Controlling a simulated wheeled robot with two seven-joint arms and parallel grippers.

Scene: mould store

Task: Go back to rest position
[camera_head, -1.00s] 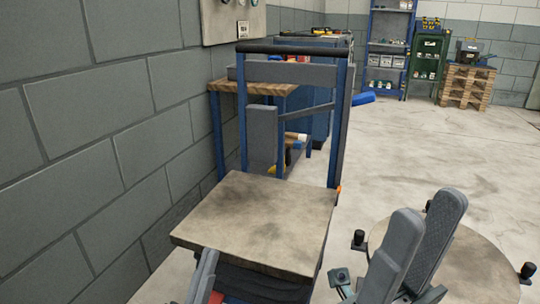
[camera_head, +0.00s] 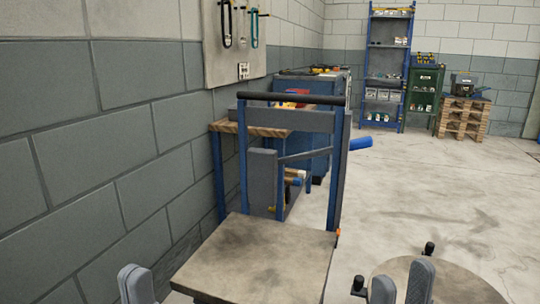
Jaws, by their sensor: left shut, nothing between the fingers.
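My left gripper (camera_head: 137,284) shows at the bottom edge, left of the trolley (camera_head: 262,255). Its two grey fingers are together with nothing between them. My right gripper (camera_head: 402,284) shows at the bottom right, in front of the round stool-like top (camera_head: 455,283). Its two fingers stand upright with a gap between them, and I see nothing held there. The lower parts of both grippers and both arms are cut off by the frame.
The trolley has a blue frame with a black handle bar (camera_head: 290,98). A grey block wall (camera_head: 90,190) runs along the left. A workbench, blue cabinet (camera_head: 305,145), shelf rack and pallets (camera_head: 462,120) stand behind. The floor at right is open.

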